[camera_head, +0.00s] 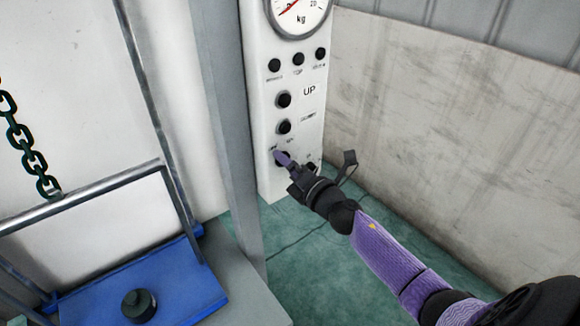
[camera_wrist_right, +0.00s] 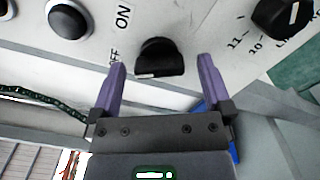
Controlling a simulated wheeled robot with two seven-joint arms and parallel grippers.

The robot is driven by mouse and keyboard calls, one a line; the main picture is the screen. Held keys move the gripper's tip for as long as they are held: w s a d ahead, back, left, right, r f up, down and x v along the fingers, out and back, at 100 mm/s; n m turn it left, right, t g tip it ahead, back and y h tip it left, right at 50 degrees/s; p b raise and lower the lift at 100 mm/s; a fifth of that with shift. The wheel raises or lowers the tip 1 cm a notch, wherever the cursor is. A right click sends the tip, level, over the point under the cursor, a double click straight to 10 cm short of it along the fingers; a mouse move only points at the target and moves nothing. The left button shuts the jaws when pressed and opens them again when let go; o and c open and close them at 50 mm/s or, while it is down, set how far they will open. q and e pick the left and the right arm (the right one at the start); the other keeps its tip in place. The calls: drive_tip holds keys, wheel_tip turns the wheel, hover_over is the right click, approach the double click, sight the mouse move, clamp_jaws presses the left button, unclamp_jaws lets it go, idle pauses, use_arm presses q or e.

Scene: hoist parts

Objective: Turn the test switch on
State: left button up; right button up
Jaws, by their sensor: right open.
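The test switch is a black rotary knob (camera_wrist_right: 160,58) on the white control panel (camera_head: 253,100). OFF and ON labels stand to its left in the right wrist view, and a pale mark shows on its lower edge. My right gripper (camera_head: 281,157) is at the lower part of the panel and largely hides the knob in the head view. In the right wrist view its purple fingers (camera_wrist_right: 161,64) are apart, one on each side of the knob, with visible gaps. I cannot tell the remaining depth. My left gripper is not in view.
Another black knob (camera_wrist_right: 280,16) with a number scale sits close to the right. Several black round buttons (camera_head: 284,100) and a kg dial (camera_head: 298,12) are higher on the panel. A blue platform (camera_head: 190,285) and a chain (camera_head: 30,155) are at left.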

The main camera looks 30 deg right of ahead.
drive_tip(key=c, duration=1.3)
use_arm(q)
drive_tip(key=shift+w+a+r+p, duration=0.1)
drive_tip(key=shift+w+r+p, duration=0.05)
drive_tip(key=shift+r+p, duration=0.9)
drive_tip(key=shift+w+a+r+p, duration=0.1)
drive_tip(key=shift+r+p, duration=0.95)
use_arm(e)
drive_tip(key=shift+r+m, duration=0.15)
drive_tip(key=shift+m, duration=5.95)
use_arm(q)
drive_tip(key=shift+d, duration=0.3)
use_arm(e)
drive_tip(key=o, duration=1)
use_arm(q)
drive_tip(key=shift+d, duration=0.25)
use_arm(e)
drive_tip(key=o, duration=0.3)
